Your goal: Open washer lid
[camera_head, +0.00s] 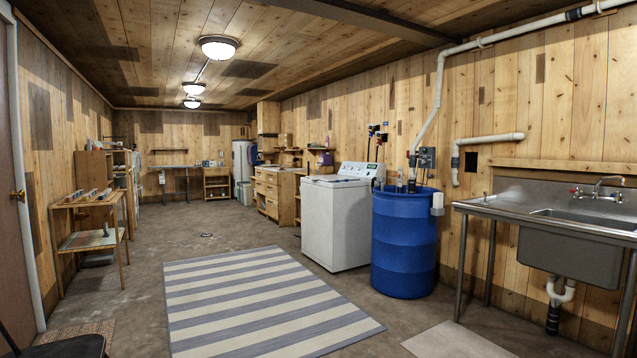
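A white top-loading washer (334,228) stands against the right wall, a little right of the picture's middle. Its lid (335,180) lies flat on top and looks shut. The control panel (357,169) rises at the back of the washer, on the wall side. My gripper is not in view, so its state and its distance from the washer do not show.
A blue barrel (403,245) stands close to the washer's right side. A steel sink (575,225) is at the far right. A striped rug (260,305) lies on the open floor before the washer. Wooden drawers (272,192) stand beyond it, and a small wooden table (85,240) is at left.

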